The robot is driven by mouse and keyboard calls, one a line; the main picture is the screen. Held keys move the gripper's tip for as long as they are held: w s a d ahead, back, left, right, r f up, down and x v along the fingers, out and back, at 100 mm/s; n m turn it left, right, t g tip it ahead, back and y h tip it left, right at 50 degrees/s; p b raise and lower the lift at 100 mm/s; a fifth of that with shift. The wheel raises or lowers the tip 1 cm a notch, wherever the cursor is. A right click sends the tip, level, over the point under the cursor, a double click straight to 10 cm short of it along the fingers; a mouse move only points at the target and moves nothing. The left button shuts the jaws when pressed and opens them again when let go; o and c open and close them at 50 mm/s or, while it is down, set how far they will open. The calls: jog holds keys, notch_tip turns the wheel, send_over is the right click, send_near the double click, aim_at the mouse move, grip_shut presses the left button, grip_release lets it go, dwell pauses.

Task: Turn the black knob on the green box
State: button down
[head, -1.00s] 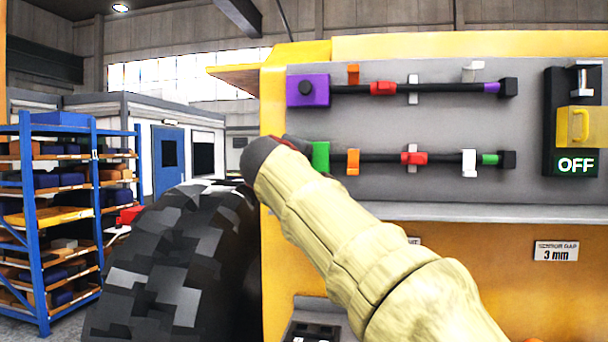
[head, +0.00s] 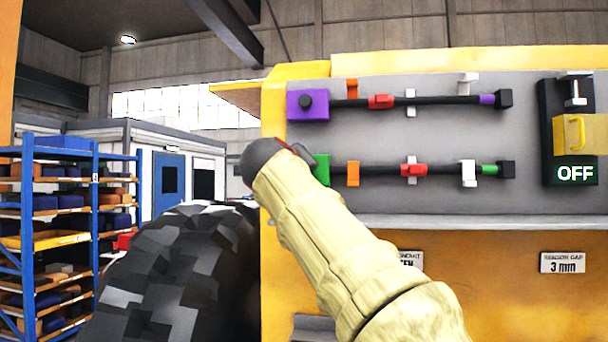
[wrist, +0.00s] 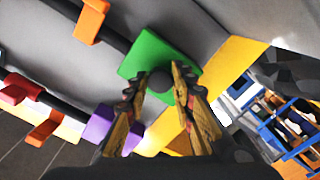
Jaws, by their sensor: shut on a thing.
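The green box (head: 321,169) sits at the left end of the lower black cable on the grey panel, partly hidden behind my arm. It also shows in the wrist view (wrist: 150,52). The black knob (wrist: 160,81) is on the box's face, between my fingertips; the head view hides it. My gripper (wrist: 160,84) is shut on the knob, with a worn yellow-brown finger on either side. In the head view my gripper (head: 290,150) is at the box's left side, mostly covered by my wrist.
A purple box (head: 307,105) with its own black knob is above the green box. Orange, red and white clips hold the cables. A yellow padlock (head: 578,131) hangs by an OFF sign at right. A large tyre (head: 180,270) and blue shelving (head: 90,220) stand left.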

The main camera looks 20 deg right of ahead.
jog(key=shift+w+f, duration=0.1)
jog(key=shift+f, duration=0.1)
jog(key=c, duration=1.5)
grip_release()
jog(key=shift+r, duration=0.1)
jog(key=v, duration=1.2)
